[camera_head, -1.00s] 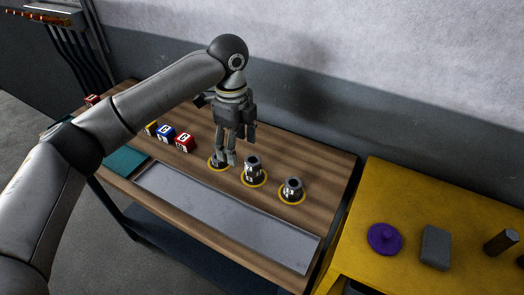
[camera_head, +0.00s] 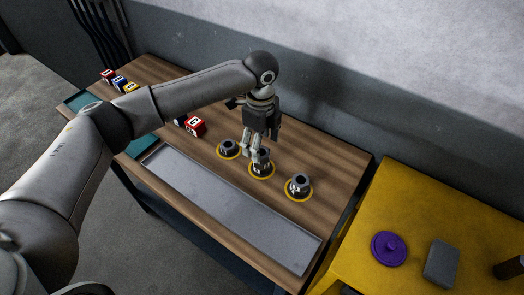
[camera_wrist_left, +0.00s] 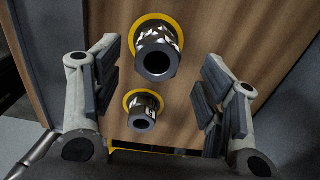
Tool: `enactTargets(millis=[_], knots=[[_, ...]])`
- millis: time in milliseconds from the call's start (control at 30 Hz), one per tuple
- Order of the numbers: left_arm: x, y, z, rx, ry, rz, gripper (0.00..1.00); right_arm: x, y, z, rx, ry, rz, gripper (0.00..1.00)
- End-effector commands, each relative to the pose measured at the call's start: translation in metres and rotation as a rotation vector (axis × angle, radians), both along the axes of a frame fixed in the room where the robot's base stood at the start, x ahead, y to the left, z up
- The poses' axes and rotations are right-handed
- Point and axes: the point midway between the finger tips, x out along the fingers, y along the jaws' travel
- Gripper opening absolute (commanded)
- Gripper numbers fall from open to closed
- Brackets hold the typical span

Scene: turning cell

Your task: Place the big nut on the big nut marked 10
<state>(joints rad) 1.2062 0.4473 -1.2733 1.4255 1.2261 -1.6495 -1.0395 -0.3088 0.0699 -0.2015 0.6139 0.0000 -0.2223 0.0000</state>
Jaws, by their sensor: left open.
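Three dark metal nut pieces stand in yellow rings on the wooden bench. The left piece (camera_head: 228,147) is low; the right piece (camera_head: 299,185) carries light markings too small to read. The middle piece (camera_head: 262,167) is partly covered by my left gripper (camera_head: 256,153), directly above it. In the left wrist view, my left gripper (camera_wrist_left: 158,95) is open and empty. A tall marked piece (camera_wrist_left: 157,55), seemingly the middle one, stands between and beyond its fingers, and a smaller-looking piece (camera_wrist_left: 143,110) is nearer the bottom. I cannot tell which bears 10. My right gripper is out of view.
A grey tray panel (camera_head: 235,207) lies along the bench front. A red lettered block (camera_head: 196,127) and other blocks stand to the left. A yellow table (camera_head: 355,255) at right holds a purple lid-like disc (camera_head: 388,248) and a grey block (camera_head: 441,262).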

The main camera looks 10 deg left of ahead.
Motion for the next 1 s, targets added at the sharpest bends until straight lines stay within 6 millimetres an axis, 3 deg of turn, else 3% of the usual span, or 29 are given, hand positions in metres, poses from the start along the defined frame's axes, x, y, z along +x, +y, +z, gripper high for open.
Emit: enactTargets(millis=[67, 233, 500, 900, 1000], knots=[[-0.002, -0.001, -0.009, 0.001, 0.004, 0.000, 0.66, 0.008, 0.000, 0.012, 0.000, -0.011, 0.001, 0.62], [-0.001, -0.001, -0.029, 0.000, 0.001, 0.001, 0.66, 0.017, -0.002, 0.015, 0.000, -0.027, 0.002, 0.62], [-0.001, -0.001, -0.033, 0.000, 0.000, 0.000, 0.65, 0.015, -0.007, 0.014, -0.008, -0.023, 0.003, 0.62], [-0.001, -0.001, -0.032, 0.000, 0.000, 0.000, 0.13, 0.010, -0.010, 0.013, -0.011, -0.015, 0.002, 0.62], [-0.001, -0.001, -0.031, 0.000, -0.001, 0.000, 0.07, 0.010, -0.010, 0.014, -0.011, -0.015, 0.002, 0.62]])
